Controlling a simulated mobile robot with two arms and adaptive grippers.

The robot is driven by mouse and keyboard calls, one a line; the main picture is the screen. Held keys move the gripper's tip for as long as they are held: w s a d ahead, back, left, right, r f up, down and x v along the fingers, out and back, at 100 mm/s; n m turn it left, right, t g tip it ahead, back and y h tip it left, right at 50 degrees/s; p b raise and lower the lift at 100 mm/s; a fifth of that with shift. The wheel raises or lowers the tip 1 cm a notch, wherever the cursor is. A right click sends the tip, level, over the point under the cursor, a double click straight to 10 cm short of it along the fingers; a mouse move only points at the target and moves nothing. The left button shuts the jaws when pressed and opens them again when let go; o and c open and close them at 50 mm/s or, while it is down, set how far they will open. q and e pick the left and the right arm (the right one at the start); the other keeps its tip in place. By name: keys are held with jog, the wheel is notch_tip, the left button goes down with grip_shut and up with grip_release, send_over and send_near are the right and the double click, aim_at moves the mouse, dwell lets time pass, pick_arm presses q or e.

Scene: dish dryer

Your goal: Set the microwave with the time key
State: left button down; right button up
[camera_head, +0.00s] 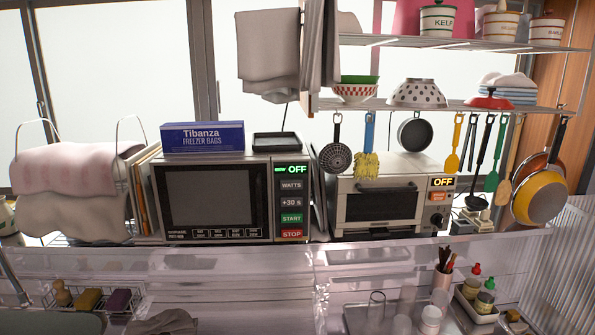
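The microwave (209,198) stands on the counter left of centre, with its door shut. Its display at the top right of its front reads OFF in green. A row of small preset keys lies along the bottom of the door. Nothing covers the panel. Neither of my grippers shows in the head view.
A blue freezer bag box (202,137) and a black tray (275,142) lie on the microwave. A toaster oven (381,205), also labelled OFF, stands to its right. Utensils hang from a shelf (450,106) above. A towel rack (75,170) stands left.

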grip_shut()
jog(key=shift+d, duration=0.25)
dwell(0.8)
